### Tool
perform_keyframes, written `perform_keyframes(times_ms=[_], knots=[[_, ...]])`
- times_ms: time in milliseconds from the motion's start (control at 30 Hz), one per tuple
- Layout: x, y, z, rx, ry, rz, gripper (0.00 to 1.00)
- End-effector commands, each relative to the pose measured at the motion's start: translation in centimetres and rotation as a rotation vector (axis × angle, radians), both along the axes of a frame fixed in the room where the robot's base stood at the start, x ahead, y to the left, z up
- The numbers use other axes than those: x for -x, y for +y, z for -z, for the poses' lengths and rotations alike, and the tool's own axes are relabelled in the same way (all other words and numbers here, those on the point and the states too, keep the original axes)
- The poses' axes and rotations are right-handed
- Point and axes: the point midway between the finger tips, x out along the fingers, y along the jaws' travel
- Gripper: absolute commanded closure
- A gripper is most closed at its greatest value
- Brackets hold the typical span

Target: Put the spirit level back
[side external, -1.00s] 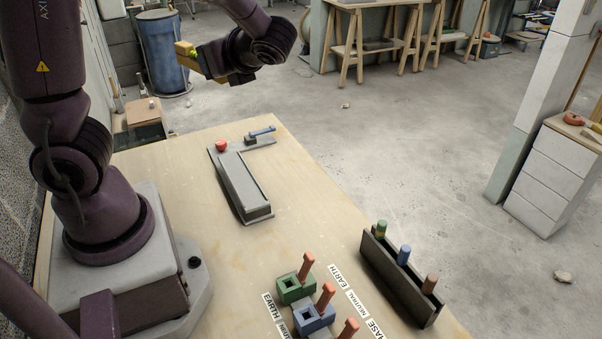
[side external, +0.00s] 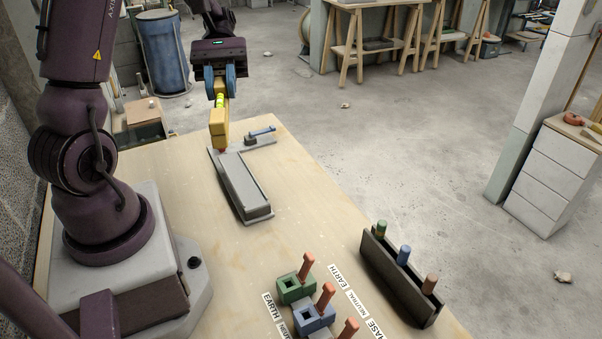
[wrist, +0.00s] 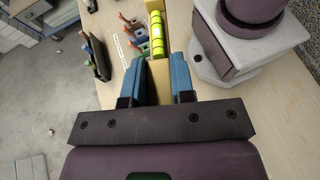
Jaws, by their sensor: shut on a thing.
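The yellow spirit level (side external: 219,127), with bright green vials, is held between the blue fingers of my gripper (side external: 219,84). It points roughly toward the side camera, over the far left end of the long grey tray (side external: 243,188); whether it touches anything there I cannot tell. In the wrist view the level (wrist: 158,68) runs up between the two fingers (wrist: 163,78), vials showing. The tray's long channel looks empty. The red knob at its far end is mostly hidden by the level.
Green (side external: 296,289) and blue (side external: 314,317) socket blocks with orange handles sit at the front. A dark rack (side external: 400,278) holds several coloured pegs at the table's right edge. Wood between tray and rack is clear.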

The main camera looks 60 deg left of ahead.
Motion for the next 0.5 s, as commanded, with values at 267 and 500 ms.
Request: perform_keyframes(times_ms=[267, 500], knots=[[-3.4, 2.9, -2.6, -0.002, -0.004, -0.472, 1.0], [-5.0, 5.7, -4.2, 0.001, 0.002, -0.72, 1.0]])
